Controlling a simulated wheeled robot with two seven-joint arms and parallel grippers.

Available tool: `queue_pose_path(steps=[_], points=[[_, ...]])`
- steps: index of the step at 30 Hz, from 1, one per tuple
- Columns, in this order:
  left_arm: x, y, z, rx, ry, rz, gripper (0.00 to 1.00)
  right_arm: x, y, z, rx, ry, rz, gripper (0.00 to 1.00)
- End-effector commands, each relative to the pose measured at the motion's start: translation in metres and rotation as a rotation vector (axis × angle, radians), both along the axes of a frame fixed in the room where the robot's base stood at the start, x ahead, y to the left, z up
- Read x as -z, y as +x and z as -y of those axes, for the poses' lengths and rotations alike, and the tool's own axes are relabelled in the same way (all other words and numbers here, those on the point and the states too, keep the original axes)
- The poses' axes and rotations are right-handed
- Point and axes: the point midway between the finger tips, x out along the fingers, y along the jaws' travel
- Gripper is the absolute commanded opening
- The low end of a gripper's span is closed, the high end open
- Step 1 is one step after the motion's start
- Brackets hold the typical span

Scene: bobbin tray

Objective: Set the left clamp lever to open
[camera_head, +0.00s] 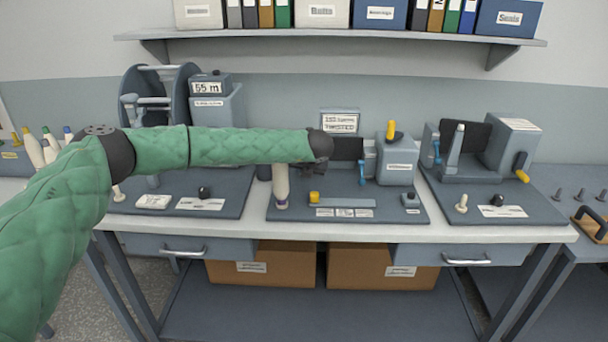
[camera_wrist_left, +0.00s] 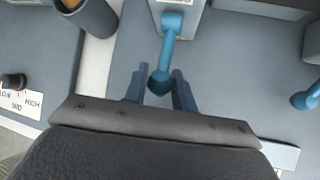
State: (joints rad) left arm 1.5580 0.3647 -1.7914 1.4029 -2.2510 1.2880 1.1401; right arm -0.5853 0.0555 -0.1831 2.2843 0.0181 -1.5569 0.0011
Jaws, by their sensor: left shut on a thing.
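The left clamp lever (camera_wrist_left: 170,48) is a blue bar with a round knob, in the left wrist view. It runs from a pale labelled block (camera_wrist_left: 186,8) toward the lower edge of the picture. My left gripper (camera_wrist_left: 159,90) has its two fingers on either side of the knob and is shut on it. In the head view my left gripper (camera_head: 314,168) is over the left part of the middle station (camera_head: 385,207); my arm and wrist hide the left lever there. A second blue lever (camera_head: 362,173) stands to the right, also in the left wrist view (camera_wrist_left: 306,98). My right gripper is out of view.
A pale bobbin (camera_head: 281,186) stands just left of my gripper. A yellow knob (camera_head: 314,197) sits in front of it. Other stations (camera_head: 500,205) flank the middle one.

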Motion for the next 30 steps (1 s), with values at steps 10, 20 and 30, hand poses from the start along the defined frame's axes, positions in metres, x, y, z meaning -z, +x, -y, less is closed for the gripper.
queue_pose_path(steps=[10, 20, 30], points=[[0.0027, -0.0015, 0.0002, 0.001, 0.002, -0.001, 0.00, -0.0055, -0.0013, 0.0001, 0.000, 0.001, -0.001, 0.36], [0.0020, -0.0009, 0.0001, 0.000, 0.001, 0.000, 0.47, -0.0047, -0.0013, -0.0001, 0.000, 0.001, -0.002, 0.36], [-0.0022, -0.0036, 0.0010, 0.000, 0.001, 0.001, 0.47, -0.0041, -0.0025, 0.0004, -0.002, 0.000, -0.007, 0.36]])
